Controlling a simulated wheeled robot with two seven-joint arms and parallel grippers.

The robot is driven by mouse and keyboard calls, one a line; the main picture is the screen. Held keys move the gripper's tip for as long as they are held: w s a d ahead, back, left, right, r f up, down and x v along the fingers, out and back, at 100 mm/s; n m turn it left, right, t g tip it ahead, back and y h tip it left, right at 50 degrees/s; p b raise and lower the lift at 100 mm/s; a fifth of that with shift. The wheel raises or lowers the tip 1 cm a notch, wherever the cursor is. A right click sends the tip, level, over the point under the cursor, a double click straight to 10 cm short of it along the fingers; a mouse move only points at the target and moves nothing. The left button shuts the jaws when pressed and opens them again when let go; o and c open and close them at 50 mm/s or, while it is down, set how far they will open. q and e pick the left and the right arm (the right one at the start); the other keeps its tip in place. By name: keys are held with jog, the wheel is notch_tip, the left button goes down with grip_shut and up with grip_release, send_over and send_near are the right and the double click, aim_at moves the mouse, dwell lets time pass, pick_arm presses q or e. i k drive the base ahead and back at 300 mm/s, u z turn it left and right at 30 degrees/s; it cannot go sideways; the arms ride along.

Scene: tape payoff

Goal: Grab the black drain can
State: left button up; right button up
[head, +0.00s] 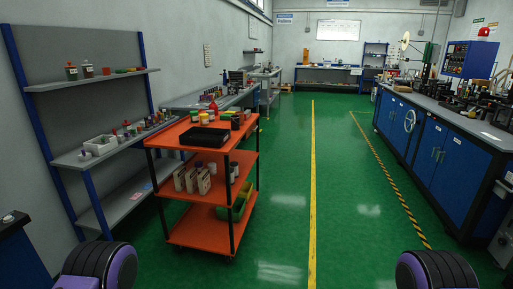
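I cannot single out a black drain can for certain. A shallow black tray-like thing (205,137) lies on the top shelf of the orange cart, left of the middle of the head view. Small dark containers (236,122) stand behind it on the same shelf, too small to tell apart. Only black and purple rounded parts of my own arms show at the bottom left and bottom right. Neither gripper is in view, so what they hold is hidden.
The orange cart (200,237) also carries boxes and a green bin (237,208). A grey shelf unit (70,160) lines the left wall. Blue cabinets (445,155) line the right. The green floor (350,200) between is clear, with a yellow line (313,180).

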aim_at(235, 120)
jog(key=z, duration=0.05)
jog(key=i, duration=1.65)
jog(key=z, duration=0.15)
